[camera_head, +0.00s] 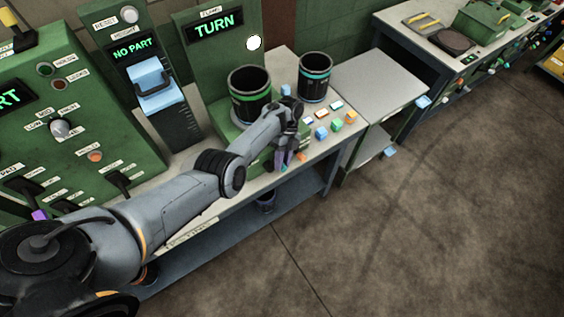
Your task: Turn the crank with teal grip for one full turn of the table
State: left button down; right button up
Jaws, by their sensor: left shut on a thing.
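My left gripper (283,160) reaches down at the front of the green turning station, below its lit TURN display (214,27). It is shut on the crank's teal grip (284,168), of which only a small bit shows; the gripper and wrist hide the rest of the crank. Behind my wrist stands a dark cylinder with a green band (249,107) on the station. The table under it is mostly hidden. A white round lamp (253,43) shows on the panel. My right gripper is not in view.
A second dark cylinder (315,78) stands on the bench to the right. Several small coloured blocks (337,125) lie beside my gripper. A NO PART panel with a light blue clamp (153,83) stands to the left. A grey side table (378,84) is clear.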

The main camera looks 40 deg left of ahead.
pick_arm(q)
jog(key=c, duration=0.8)
grip_release()
jog(key=shift+c, duration=0.2)
jog(key=shift+r, duration=0.1)
jog(key=b+v, duration=0.2)
jog(key=v, duration=0.5)
jog(key=shift+w+r, duration=0.1)
